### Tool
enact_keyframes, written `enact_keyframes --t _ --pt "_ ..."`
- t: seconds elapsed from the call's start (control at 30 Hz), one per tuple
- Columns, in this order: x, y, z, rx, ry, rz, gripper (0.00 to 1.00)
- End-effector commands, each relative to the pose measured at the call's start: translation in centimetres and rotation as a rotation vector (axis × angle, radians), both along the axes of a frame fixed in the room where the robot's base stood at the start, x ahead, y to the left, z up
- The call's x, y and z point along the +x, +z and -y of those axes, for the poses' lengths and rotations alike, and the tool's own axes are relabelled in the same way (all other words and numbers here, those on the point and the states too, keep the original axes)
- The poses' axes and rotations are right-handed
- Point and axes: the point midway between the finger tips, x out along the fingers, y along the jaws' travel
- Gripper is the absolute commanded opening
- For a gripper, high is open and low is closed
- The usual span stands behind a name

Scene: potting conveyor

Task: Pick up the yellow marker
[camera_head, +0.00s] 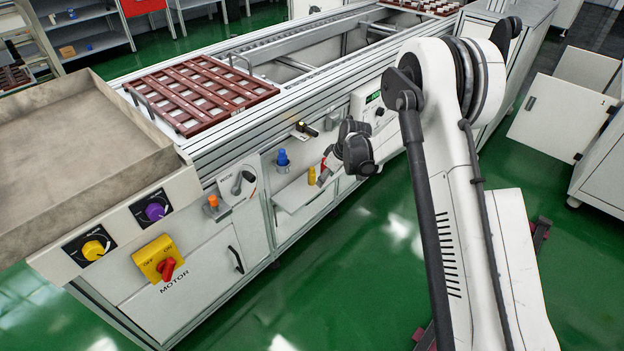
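A small upright yellow object (312,176), which looks like the yellow marker, stands at the open shelf (292,196) in the front of the conveyor cabinet. My dark gripper (328,168) is just to its right in the picture, at the shelf's right end. A small red and yellow patch shows by the fingers; I cannot tell what it belongs to. The gripper appears apart from the yellow object. The fingers are small and partly hidden by the wrist, so their opening is unclear.
A blue object (283,158) stands left of the yellow one, and an orange one (212,203) farther left. A yellow switch box (158,260) and knobs project from the cabinet front. A brown slatted tray (205,92) lies on the conveyor.

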Motion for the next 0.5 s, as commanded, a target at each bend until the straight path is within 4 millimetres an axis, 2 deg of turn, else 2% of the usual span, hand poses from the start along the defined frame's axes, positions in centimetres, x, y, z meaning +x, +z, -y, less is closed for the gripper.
enact_keyframes --t 0.37,0.5 --pt "1.4 -0.1 -2.0 0.0 0.0 0.0 0.46" --pt "2.5 -0.1 -3.7 0.0 0.002 0.001 0.46"
